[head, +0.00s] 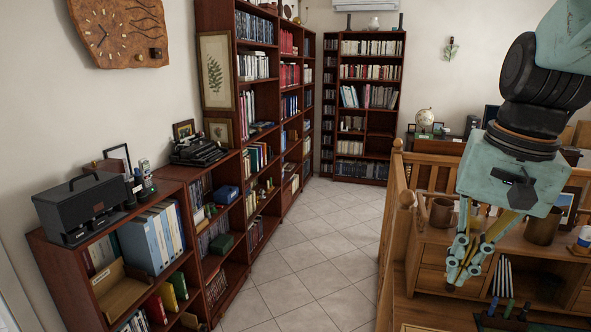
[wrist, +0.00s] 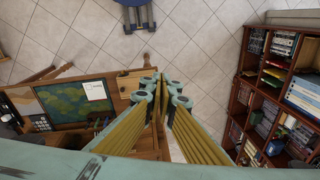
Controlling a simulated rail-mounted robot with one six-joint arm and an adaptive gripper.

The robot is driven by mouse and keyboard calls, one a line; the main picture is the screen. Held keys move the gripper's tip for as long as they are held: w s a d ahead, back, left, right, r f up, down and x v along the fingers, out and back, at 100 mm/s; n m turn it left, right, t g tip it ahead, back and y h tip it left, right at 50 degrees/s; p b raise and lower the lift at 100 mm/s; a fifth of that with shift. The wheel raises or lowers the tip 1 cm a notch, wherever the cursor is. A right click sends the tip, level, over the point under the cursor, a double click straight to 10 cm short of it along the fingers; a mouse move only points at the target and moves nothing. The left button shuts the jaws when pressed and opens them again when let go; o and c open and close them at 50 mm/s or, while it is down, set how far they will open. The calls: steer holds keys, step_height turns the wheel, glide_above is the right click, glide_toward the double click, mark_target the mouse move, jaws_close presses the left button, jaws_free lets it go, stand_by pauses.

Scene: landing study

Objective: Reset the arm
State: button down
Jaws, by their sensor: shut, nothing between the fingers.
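My gripper (head: 459,270) hangs from my pale green arm at the right of the head view, fingers pointing down and shut with nothing between them. It appears in front of a wooden desk (head: 431,247). In the wrist view my gripper (wrist: 163,86) shows as two long yellowish fingers with their tips together. Below it in that view are the desk's edge and the tiled floor (wrist: 205,60).
Bookshelves (head: 268,100) line the left wall and the back. A low shelf (head: 72,272) carries a black box (head: 80,207) and a typewriter (head: 200,148). A brown cup (head: 441,212) stands on the desk. The tiled aisle (head: 318,250) is clear.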

steer(key=s+a+r+n+t, duration=0.1)
steer(key=s+a+n, duration=0.2)
steer(key=s, duration=0.5)
steer(key=s+a+n+t, duration=0.1)
steer(key=s+a+n, duration=0.2)
steer(key=s, duration=0.6)
steer(key=shift+s+a+r+h, duration=0.3)
steer(key=shift+a+r+h, duration=0.1)
steer(key=shift+a, duration=0.4)
